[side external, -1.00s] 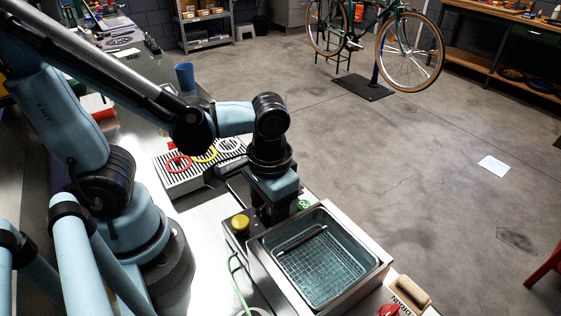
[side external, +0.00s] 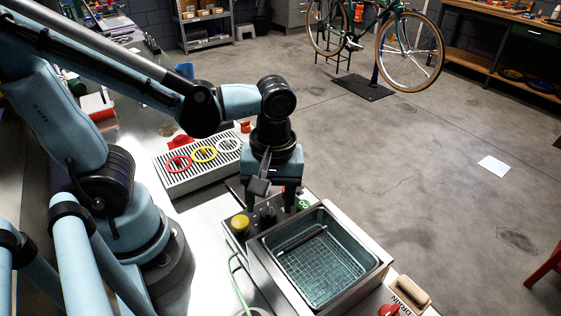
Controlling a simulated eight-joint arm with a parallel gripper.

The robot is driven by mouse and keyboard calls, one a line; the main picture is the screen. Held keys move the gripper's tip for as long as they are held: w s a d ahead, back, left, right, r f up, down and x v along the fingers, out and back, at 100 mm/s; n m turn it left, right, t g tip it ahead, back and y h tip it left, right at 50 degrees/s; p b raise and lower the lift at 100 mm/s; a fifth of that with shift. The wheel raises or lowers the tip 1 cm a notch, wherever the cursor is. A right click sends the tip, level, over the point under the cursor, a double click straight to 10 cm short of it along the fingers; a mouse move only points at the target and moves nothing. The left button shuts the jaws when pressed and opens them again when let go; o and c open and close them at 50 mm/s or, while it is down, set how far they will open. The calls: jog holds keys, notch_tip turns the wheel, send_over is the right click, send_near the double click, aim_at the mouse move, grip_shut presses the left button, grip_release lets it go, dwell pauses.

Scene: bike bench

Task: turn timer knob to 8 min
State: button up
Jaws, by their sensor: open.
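A black knob (side external: 268,213) stands on the control panel at the left end of the steel basin (side external: 382,268). A yellow knob (side external: 240,223) is beside it, and a green button (side external: 304,204) is at the panel's far end, partly behind a finger. My gripper (side external: 270,202) points down with its fingers apart, on either side of the black knob in this view. I cannot tell whether the fingers touch it. The dial marks are too small to read.
A slatted drain tray with red, yellow and white rings (side external: 204,154) is behind the panel. A green cable (side external: 236,282) runs past the panel's near side. A wooden-handled item (side external: 411,292) and a red knob (side external: 388,310) are near the basin's front right.

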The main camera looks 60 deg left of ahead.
aim_at(273, 212)
notch_tip(273, 212, up, 9)
jog(key=w+a+f+m+t, duration=0.2)
jog(key=w+a+m+t, duration=0.4)
jog(key=m, duration=0.5)
jog(key=shift+w+a+f+t, duration=0.15)
jog(key=shift+a+f+t, duration=0.1)
jog(key=shift+a+t, duration=0.5)
dwell(1.2)
